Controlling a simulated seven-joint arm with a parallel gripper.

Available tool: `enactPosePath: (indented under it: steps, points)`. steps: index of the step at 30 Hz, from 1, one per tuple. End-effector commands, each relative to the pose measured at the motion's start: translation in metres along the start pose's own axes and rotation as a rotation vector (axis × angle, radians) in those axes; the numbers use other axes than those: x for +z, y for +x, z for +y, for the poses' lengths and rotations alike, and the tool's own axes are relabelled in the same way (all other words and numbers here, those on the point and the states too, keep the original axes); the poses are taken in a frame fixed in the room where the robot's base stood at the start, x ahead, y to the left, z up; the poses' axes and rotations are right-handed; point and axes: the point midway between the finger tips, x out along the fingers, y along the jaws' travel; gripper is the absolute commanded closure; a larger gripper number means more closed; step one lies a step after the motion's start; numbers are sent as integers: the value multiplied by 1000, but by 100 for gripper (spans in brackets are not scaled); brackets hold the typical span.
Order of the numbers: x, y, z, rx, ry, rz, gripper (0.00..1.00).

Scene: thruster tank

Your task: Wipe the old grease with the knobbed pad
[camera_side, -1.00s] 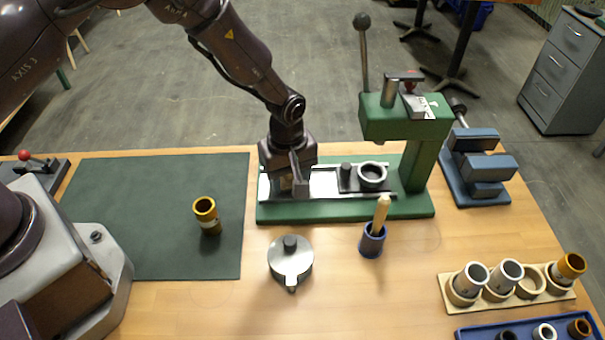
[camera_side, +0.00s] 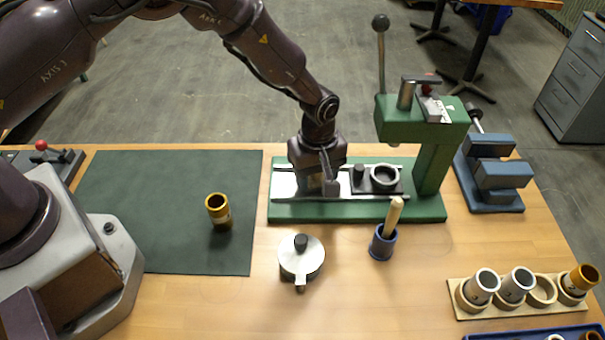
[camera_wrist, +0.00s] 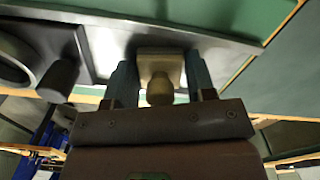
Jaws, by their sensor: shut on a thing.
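My gripper (camera_side: 324,184) is low over the bright metal slide plate (camera_side: 286,184) on the green press base. In the wrist view my gripper (camera_wrist: 160,84) is shut on the knobbed pad (camera_wrist: 160,65), a pale beige block with a round knob between the two fingers. The pad is at the surface of the metal plate (camera_wrist: 118,38); I cannot tell whether it is pressed on it. In the side view the pad is hidden by the gripper. I cannot make out any old grease on the plate.
Right of the gripper on the plate are a dark block with a peg (camera_side: 359,175) and a ring (camera_side: 385,177). The green press (camera_side: 430,150) stands beyond them. In front are a lidded metal pot (camera_side: 301,258), a blue cup with a wooden handle (camera_side: 384,243) and a brass sleeve (camera_side: 218,212).

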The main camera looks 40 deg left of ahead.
Motion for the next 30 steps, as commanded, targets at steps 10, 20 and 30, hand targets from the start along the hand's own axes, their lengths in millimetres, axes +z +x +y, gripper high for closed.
enactPosePath:
  steps: [10, 20, 30]
  points:
    - [10, -4, 24, 2, 0, 0, 80]
    - [9, -45, 23, 3, -1, 0, 80]
    - [9, -75, 23, 3, 0, -1, 80]
